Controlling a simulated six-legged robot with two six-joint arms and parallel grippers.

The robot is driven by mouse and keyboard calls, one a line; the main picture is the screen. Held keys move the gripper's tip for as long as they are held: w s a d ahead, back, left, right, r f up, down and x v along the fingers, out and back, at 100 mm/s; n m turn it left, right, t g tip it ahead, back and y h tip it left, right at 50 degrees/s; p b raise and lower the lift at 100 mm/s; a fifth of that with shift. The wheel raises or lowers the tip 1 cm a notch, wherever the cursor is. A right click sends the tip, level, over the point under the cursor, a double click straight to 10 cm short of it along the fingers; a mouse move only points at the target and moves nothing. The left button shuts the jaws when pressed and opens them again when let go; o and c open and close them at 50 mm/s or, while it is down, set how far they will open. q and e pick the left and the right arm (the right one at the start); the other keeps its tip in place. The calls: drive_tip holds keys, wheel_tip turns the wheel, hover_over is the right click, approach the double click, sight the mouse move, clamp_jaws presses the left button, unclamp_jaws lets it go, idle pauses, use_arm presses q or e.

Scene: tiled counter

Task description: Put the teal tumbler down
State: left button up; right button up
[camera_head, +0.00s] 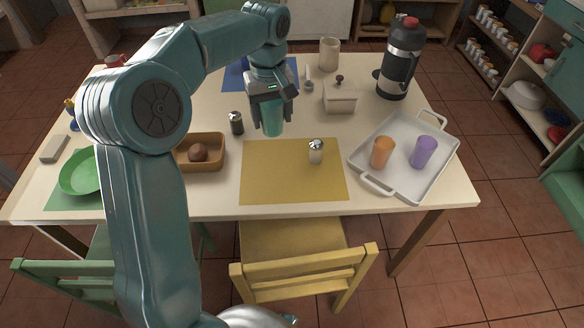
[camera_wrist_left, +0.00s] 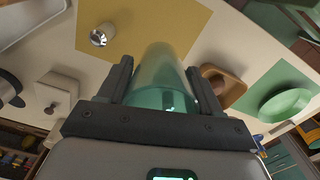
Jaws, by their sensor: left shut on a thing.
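The teal tumbler (camera_head: 272,120) is between the fingers of my left gripper (camera_head: 268,101), upright in the head view, near the back edge of the yellow placemat (camera_head: 290,185). The left gripper is shut on it. In the left wrist view the see-through tumbler (camera_wrist_left: 160,80) fills the space between the dark fingers. I cannot tell for sure whether its base touches the table (camera_head: 350,120). My right gripper is not in view.
A salt shaker (camera_head: 316,151) stands on the placemat, and a dark shaker (camera_head: 236,122) stands left of the tumbler. A wooden tray (camera_head: 215,140) is at left. A white tray (camera_head: 440,180) with orange and purple tumblers is at right. The placemat's front is clear.

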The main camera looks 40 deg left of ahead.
use_arm(q)
drive_tip(key=shift+s+a+n, duration=0.2)
drive_tip(key=shift+a+n, duration=0.2)
drive_tip(key=shift+a, duration=0.2)
drive_tip(key=shift+s+a+n, duration=0.2)
drive_tip(key=shift+a+n, duration=0.2)
drive_tip(key=shift+a, duration=0.15)
drive_tip(key=shift+f+b, duration=0.9)
drive_tip(key=shift+f, duration=8.65)
drive_tip(key=shift+f, duration=0.15)
drive_tip(key=o, duration=1.1)
drive_tip(key=shift+c, duration=0.2)
